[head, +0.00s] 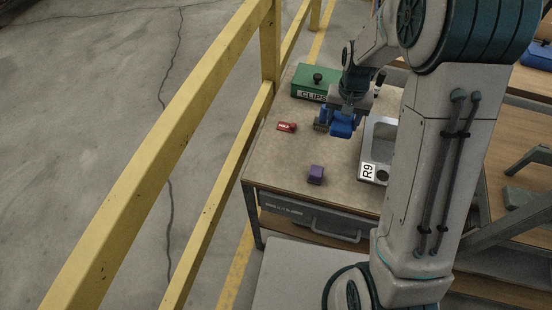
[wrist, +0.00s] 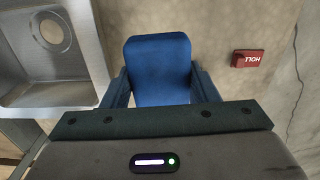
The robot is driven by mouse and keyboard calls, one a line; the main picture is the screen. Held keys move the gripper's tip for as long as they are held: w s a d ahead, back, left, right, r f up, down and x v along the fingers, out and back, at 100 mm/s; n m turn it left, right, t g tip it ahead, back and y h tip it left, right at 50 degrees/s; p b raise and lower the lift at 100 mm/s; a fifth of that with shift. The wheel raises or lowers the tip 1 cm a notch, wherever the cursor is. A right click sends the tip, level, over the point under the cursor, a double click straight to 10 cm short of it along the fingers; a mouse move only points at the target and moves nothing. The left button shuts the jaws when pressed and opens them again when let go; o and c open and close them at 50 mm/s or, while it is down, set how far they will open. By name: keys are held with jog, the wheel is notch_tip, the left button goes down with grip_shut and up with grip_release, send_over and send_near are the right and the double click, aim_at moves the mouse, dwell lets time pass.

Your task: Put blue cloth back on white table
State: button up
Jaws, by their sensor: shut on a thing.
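The blue cloth (head: 341,129) looks like a thick, rounded blue pad. My gripper (head: 339,118) is shut on it over the tan-topped bench (head: 272,172). In the wrist view the cloth (wrist: 158,62) sits between the two fingers of my gripper (wrist: 160,88), its far end sticking out past them. I cannot tell whether its underside touches the bench top. No table that is clearly white shows in these views.
A red block (head: 286,127) lies left of my gripper and a purple block (head: 316,174) nearer the front edge. A green box (head: 311,83) marked CLIPS stands behind. A metal basin (head: 368,153) with an R9 label is at right. A yellow railing (head: 200,70) runs along the left.

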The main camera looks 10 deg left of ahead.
jog(key=s+a+b, duration=0.1)
jog(key=a, duration=0.7)
jog(key=p, duration=0.2)
send_over(275, 160)
jog(key=shift+m, duration=0.3)
notch_tip(275, 160, down, 6)
jog(key=shift+d, duration=0.15)
jog(key=shift+f, duration=0.4)
jog(key=shift+f+p, duration=0.6)
jog(key=shift+f, duration=1.2)
jog(key=shift+f, duration=0.15)
jog(key=o, duration=1)
jog(key=shift+o, duration=0.2)
